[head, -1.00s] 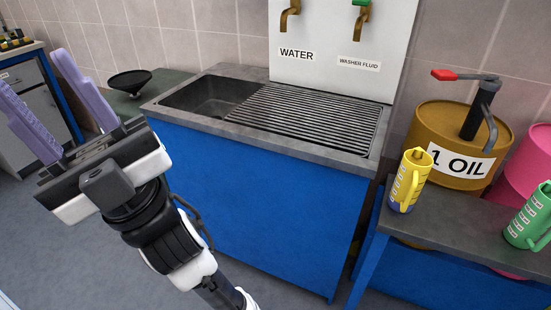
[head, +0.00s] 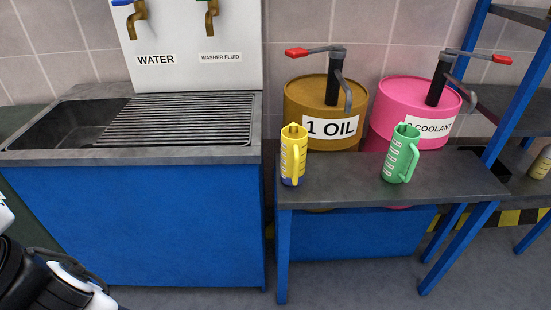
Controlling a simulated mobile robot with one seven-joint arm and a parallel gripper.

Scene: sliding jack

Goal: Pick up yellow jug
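The yellow jug (head: 292,156) stands upright near the left end of a grey-topped bench with blue legs. Its handle faces the front and slightly right, and its base is blue. My gripper is out of the frame; only part of my arm shows at the lower left, well left of the jug and apart from it.
A green jug (head: 400,156) stands to the right on the same bench top (head: 345,183). Behind are a brown oil drum (head: 305,98) and a pink coolant drum (head: 400,90) with pump handles. A sink counter (head: 180,157) is left and a blue shelf rack (head: 506,95) right.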

